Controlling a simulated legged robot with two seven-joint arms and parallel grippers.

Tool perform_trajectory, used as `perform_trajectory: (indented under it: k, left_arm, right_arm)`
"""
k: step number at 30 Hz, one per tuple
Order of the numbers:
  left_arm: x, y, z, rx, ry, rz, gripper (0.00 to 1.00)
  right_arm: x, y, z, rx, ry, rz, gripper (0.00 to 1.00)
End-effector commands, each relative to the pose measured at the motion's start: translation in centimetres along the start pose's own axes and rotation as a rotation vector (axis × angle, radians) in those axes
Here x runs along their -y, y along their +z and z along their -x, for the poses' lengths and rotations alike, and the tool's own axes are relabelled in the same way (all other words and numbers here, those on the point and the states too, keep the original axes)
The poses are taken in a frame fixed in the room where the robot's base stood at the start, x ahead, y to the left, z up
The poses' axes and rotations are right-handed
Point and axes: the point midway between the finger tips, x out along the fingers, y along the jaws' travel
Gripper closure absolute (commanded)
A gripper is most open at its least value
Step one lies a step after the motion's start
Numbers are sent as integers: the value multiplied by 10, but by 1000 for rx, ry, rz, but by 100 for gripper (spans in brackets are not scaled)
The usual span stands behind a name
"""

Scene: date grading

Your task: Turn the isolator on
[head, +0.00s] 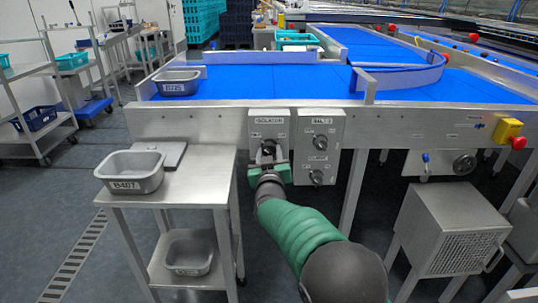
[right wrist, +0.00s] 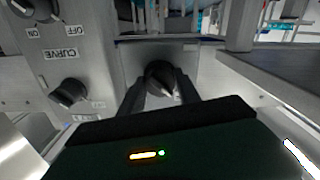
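The isolator is a grey metal box (head: 268,122) labelled ISOLATOR on the front of the conveyor frame. Its black rotary knob (right wrist: 160,78) shows in the right wrist view, where the picture is upside down; a pale pointer mark on it slants toward the lower right. My right gripper (head: 268,152) is in front of the box, with its green body below the knob. In the right wrist view its two dark fingers (right wrist: 160,92) stand on either side of the knob, apart, with small gaps visible. Contact is hard to judge. My left gripper is out of view.
A second control box (head: 318,145) with two black knobs is close on the right; its lower knob is marked CURVE (right wrist: 68,92). A steel stand (head: 200,188) with a grey tub (head: 132,172) is at left. A yellow box with a red button (head: 518,143) is far right.

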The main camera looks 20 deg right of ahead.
Motion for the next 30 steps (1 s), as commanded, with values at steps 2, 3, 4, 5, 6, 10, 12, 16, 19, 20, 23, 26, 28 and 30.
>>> perform_trajectory:
  k: [2,3,4,5,6,10,12,16,19,20,23,26,28,30]
  left_arm:
    - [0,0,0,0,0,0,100]
    - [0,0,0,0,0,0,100]
    - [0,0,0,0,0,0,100]
    - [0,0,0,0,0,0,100]
    - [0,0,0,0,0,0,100]
    - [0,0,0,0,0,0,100]
    - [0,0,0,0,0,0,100]
    - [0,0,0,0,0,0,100]
    - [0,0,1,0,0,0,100]
    - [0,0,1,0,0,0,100]
    - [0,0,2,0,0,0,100]
    - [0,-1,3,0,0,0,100]
    - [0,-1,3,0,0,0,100]
    - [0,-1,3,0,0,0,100]
  right_arm:
    - [2,0,0,1,-3,0,77]
    - [2,0,0,1,-3,0,82]
    - [2,0,0,1,-3,0,86]
    - [2,1,0,1,-3,0,90]
    - [2,1,0,1,-3,0,95]
    - [2,1,0,2,-3,-1,100]
    - [2,1,0,2,-3,-5,100]
    - [2,1,0,3,-4,-30,100]
    - [2,1,0,3,-3,-66,100]
    - [1,1,0,3,-2,-80,100]
    - [2,1,0,3,-3,-141,100]
    - [2,2,0,3,-2,-217,100]
    - [2,2,0,4,-3,-278,100]
    - [2,2,0,5,-3,-342,100]
